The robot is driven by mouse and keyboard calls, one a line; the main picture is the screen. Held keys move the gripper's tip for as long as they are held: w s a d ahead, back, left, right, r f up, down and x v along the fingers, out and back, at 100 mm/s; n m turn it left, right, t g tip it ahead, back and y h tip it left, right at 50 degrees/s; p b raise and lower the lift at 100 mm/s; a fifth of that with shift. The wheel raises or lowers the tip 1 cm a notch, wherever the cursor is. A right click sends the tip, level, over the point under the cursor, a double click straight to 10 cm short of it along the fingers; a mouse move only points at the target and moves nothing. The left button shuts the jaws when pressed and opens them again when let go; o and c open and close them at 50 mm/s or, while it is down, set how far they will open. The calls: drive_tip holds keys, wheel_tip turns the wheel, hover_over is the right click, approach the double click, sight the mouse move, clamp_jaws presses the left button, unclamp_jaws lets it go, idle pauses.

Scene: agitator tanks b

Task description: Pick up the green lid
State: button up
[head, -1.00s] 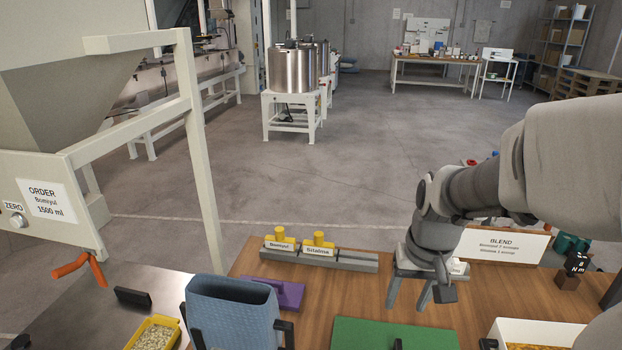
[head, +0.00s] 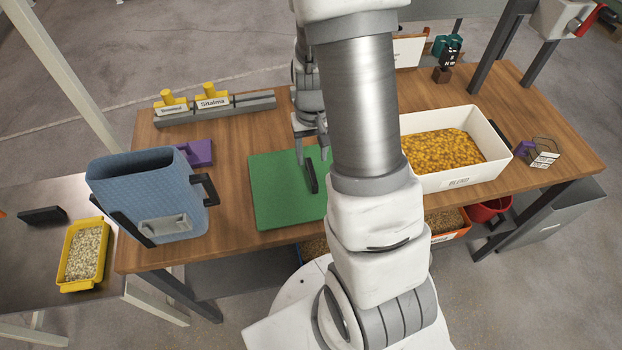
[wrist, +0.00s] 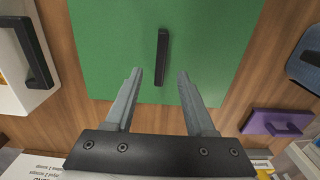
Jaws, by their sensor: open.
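The green lid (head: 273,190) lies flat on the wooden table, a square plate with a black bar handle (head: 311,176) standing on it. My arm hides part of its right side in the head view. In the wrist view the lid (wrist: 115,45) fills the upper middle, and its handle (wrist: 162,57) runs upright in the picture. My gripper (wrist: 160,82) is open and empty. Its two fingers point at the lid, one to each side of the handle's lower end in the picture. In the head view my gripper (head: 312,148) is above the lid's far edge. I cannot tell the height between them.
A white bin of orange pieces (head: 484,171) stands right of the lid. A blue hopper-like container (head: 150,190) and a purple lid (head: 197,152) are on the left. A grey rack with yellow-knobbed blocks (head: 240,104) lies at the back left.

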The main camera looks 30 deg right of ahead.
sight(311, 171)
drive_tip(key=shift+f, duration=3.35)
drive_tip(key=shift+a, duration=0.1)
clamp_jaws()
